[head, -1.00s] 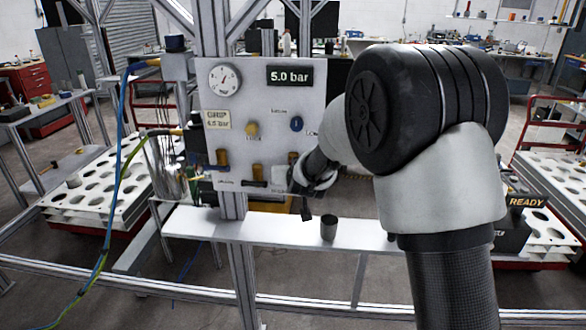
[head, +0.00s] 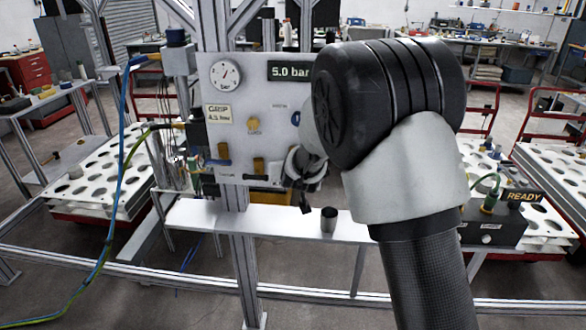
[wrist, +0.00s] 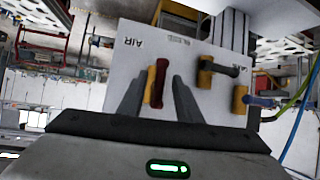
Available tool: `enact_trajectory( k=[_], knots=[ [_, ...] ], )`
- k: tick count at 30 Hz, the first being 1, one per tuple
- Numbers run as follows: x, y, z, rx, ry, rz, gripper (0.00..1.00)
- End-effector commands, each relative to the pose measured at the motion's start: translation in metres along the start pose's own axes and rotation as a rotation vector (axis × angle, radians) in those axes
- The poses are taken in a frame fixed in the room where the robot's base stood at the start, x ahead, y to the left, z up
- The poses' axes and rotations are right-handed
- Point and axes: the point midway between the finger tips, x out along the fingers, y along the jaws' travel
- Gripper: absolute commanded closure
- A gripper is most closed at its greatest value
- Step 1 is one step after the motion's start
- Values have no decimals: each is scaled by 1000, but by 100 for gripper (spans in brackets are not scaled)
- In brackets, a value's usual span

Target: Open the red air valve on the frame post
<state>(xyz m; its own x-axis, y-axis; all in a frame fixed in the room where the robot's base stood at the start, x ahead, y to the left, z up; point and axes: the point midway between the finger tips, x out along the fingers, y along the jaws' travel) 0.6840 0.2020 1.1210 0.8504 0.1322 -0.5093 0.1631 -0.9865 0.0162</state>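The red air valve handle (wrist: 158,82) shows in the wrist view, with a yellow body beside it, under the upside-down word AIR on the white panel (wrist: 122,62). My gripper (wrist: 160,79) has one finger on each side of the red handle, with narrow gaps, so it looks open; contact is not clear. In the head view, my gripper (head: 306,168) is at the lower right of the panel (head: 270,150), which is fixed to the frame post (head: 242,265). My arm and gripper hide the red valve there.
Two other yellow valves, one with a dark handle (wrist: 225,67) and one with a blue handle (wrist: 262,101), are to the right in the wrist view. A white shelf (head: 270,222) with a dark cup (head: 328,219) lies below the panel. Hoses (head: 121,130) hang at left.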

Motion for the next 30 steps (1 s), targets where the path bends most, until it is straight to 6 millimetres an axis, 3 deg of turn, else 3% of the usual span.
enact_trajectory(
  k=[7, 11, 24, 30],
  knots=[
    [-2, 0, 0, 1, 0, 0, 68],
    [-15, 0, -1, 2, 1, -1, 68],
    [-120, -1, -3, 3, 2, -2, 68],
    [-157, 0, -3, 2, 1, -2, 68]
  ],
)
